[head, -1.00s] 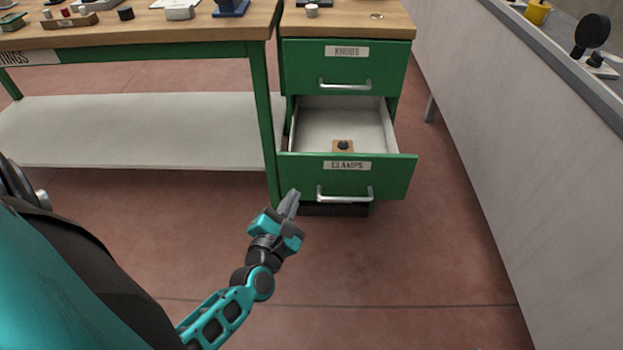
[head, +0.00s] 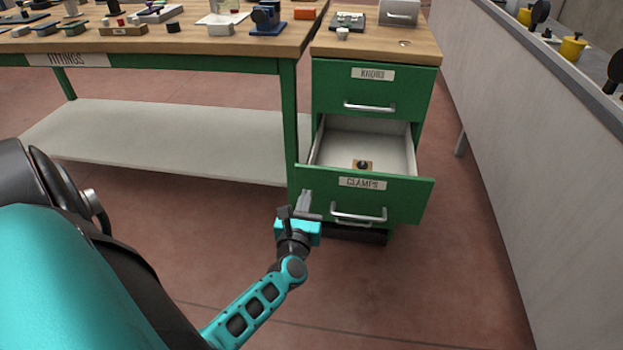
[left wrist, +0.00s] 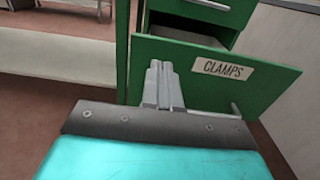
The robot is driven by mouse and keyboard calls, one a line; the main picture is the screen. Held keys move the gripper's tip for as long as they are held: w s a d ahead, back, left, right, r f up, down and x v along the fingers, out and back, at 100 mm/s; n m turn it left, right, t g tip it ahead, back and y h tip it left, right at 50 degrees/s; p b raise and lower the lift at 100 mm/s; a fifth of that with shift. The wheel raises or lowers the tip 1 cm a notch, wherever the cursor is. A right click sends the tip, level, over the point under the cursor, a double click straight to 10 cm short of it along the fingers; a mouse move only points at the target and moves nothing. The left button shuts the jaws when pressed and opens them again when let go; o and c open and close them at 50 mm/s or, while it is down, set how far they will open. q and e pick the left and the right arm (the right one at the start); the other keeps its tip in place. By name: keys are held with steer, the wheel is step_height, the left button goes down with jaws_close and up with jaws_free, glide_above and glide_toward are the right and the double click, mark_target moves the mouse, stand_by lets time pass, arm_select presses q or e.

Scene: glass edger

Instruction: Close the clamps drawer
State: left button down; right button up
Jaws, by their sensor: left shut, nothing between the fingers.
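The green clamps drawer (head: 400,202) stands pulled out of the cabinet in the head view, its pale inside showing with a small brown block bearing a dark knob (head: 362,165) in it. Its front carries a CLAMPS label and a silver bar handle (head: 358,219). My left gripper (head: 306,197) is shut and empty, in front of the left part of the drawer front. In the left wrist view the shut fingers (left wrist: 162,85) overlap the left part of the drawer front (left wrist: 205,92). I cannot tell whether they touch it. My right gripper is not in view.
The shut KNOBS drawer (head: 375,92) is above. A workbench (head: 150,50) with a lower shelf (head: 160,140) stands left, its green leg close to my left gripper. A grey counter (head: 530,140) stands right. The floor in front is clear.

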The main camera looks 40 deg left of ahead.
mark_target(313, 171)
arm_select(q)
steer(key=x, duration=0.7)
steer(key=shift+w+a+b, duration=0.15)
steer(key=shift+w+b, duration=0.15)
steer(key=shift+b, duration=0.1)
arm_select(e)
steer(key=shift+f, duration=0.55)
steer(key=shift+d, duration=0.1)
